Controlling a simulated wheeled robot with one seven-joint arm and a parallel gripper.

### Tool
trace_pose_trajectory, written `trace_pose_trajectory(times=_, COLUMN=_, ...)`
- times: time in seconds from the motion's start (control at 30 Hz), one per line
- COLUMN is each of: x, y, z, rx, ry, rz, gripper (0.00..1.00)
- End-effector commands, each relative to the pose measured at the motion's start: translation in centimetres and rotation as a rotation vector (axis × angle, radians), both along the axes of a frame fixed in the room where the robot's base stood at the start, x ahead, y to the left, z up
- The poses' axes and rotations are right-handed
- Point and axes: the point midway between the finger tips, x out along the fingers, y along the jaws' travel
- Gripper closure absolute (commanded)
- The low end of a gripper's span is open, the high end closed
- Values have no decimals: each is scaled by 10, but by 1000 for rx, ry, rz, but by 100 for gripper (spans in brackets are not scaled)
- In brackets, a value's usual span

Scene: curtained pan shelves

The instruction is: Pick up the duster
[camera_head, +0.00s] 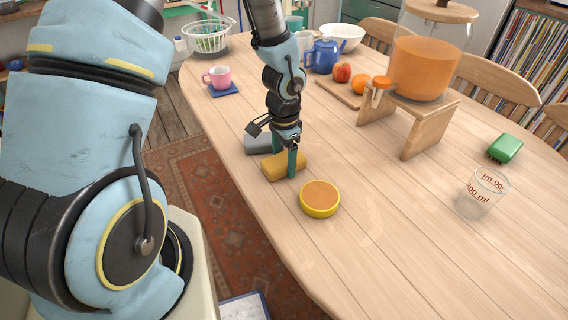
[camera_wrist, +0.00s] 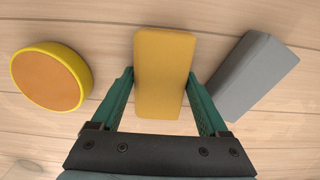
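No label shows which thing is the duster. A yellow-orange block (camera_head: 281,166) lies flat on the table, and it also shows in the wrist view (camera_wrist: 163,75). My gripper (camera_head: 285,158) points down over it. In the wrist view my gripper (camera_wrist: 160,82) is open, with one green finger on each long side of the block, very close to it; contact cannot be told. A grey block (camera_wrist: 252,75) lies right of the right finger, and shows in the head view (camera_head: 259,143). A round yellow-rimmed, orange-topped thing (camera_wrist: 50,77) lies left; the head view shows it nearer (camera_head: 320,198).
The wooden table (camera_head: 400,220) has free room at its front. A measuring cup (camera_head: 483,193) and green block (camera_head: 504,148) are at the right. A juice dispenser (camera_head: 420,65), fruit board (camera_head: 340,92), blue teapot (camera_head: 322,56) and pink cup (camera_head: 217,77) stand farther back.

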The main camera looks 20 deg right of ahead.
Motion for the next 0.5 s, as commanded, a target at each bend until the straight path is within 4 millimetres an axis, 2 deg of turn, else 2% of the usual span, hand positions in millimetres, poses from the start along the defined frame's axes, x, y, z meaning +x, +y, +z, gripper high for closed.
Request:
trace_pose_trajectory(times=0.07, x=0, y=0, z=0, rx=0, ry=0, rz=0, gripper=33)
trace_pose_trajectory(times=0.5, x=0, y=0, z=0, rx=0, ry=0, rz=0, gripper=82)
